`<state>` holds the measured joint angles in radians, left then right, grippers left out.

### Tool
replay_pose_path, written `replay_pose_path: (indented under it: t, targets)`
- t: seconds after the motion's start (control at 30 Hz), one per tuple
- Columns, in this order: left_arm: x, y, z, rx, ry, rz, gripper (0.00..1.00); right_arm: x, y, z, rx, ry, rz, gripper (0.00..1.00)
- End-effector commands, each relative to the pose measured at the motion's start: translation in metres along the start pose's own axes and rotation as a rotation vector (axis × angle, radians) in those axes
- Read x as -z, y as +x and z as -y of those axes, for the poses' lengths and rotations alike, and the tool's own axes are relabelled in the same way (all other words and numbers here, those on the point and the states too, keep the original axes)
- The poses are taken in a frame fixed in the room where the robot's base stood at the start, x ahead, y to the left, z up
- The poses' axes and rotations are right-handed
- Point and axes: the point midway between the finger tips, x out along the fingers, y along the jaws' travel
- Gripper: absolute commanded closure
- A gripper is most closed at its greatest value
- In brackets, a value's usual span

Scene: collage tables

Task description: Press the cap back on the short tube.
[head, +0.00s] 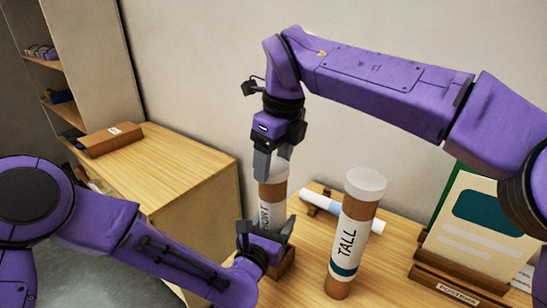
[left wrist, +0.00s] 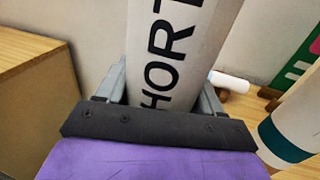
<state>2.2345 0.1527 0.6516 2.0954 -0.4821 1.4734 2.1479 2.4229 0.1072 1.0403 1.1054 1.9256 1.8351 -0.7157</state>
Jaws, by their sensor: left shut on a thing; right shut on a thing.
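The short tube (head: 266,208) stands upright on the table, brown with a white label reading part of "SHORT". Its label fills the middle of the left wrist view (left wrist: 178,50). My left gripper (head: 265,232) is shut around the tube's lower part, with a finger on each side. My right gripper (head: 271,165) points down from above and is shut on the whitish cap (head: 275,170) at the tube's top. Brown tube shows just below the cap. The fingers partly hide the cap, and I cannot tell whether it is fully seated.
A tall tube (head: 348,237) with a white cap stands close to the right. A white rolled tube (head: 320,203) lies behind. A green and cream board (head: 477,225) stands in a wooden holder (head: 446,285) at the right. A wooden cabinet (head: 165,170) is at the left.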

Motion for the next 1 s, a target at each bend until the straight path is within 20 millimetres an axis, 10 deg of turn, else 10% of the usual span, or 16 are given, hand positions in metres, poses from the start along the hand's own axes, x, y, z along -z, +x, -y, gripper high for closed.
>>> replay_pose_path:
  t: [0.43, 0.47, 0.53, 1.0]
  targets:
    - [0.0, 0.0, 0.0, 0.0, 0.0, 0.0, 0.88, 0.002, 0.009, 0.0, -0.001, 0.0, 0.0, 0.6]
    - [0.0, 0.0, 0.0, 0.0, 0.0, 0.0, 0.88, 0.002, 0.009, 0.0, -0.001, 0.0, 0.001, 0.25]
    - [0.0, 0.0, 0.0, 0.0, 0.0, 0.0, 0.88, 0.002, 0.009, 0.0, 0.0, 0.0, 0.0, 0.03]
    - [0.0, 0.0, 0.0, 0.0, 0.0, 0.0, 0.88, 0.001, -0.013, 0.0, 0.002, -0.001, 0.003, 0.02]
